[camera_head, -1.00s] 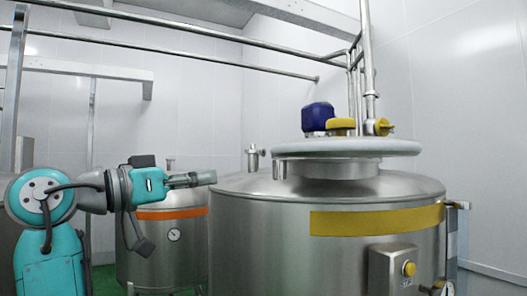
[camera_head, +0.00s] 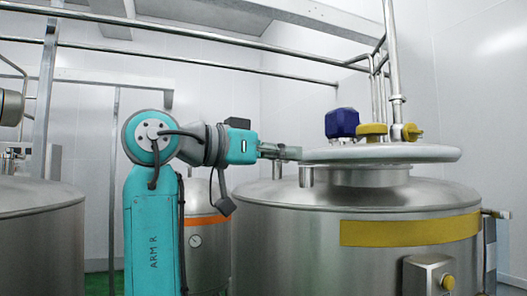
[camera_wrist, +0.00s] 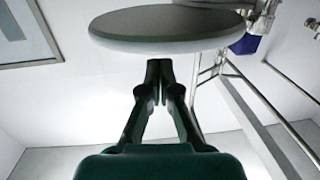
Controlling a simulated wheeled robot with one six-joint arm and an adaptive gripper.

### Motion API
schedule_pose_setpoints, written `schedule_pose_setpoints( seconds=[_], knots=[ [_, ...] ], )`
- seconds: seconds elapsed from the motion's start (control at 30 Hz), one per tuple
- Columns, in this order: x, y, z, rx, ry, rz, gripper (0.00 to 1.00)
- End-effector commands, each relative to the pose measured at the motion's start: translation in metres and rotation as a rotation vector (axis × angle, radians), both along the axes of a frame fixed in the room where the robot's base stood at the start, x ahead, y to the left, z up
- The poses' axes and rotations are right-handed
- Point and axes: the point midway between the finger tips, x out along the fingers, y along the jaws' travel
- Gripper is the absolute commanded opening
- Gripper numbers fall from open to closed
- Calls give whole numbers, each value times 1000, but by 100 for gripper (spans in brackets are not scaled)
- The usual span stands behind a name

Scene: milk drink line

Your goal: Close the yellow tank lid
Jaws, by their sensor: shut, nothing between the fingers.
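The yellow-banded steel tank (camera_head: 345,245) stands at right in the head view. Its round pale lid (camera_head: 385,153) lies about level above the tank's neck (camera_head: 355,177); I cannot tell whether it is fully seated. A dark blue block and yellow fittings sit on top. My gripper (camera_head: 298,153) is shut and empty, with its tips at the lid's left edge; I cannot tell whether they touch. In the wrist view the lid (camera_wrist: 165,28) shows as a grey disc just beyond the shut fingertips (camera_wrist: 160,65).
An orange-banded tank (camera_head: 208,245) stands behind my arm. Another steel tank (camera_head: 40,215) is at the left. Vertical pipes (camera_head: 392,60) rise behind the lid, and a control box (camera_head: 428,272) is on the yellow-banded tank's front.

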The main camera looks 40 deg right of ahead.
Motion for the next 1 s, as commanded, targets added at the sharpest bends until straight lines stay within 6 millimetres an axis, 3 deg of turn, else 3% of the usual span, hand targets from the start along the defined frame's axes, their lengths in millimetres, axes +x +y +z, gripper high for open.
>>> schedule_pose_setpoints(
  seconds=[0.1, 0.3, 1.0],
  knots=[
    [-4, -21, -1, -1, 1, -3, 0],
    [-8, -41, -2, -1, 0, -2, 0],
    [-8, -54, -2, -1, 1, 28, 0]
  ],
)
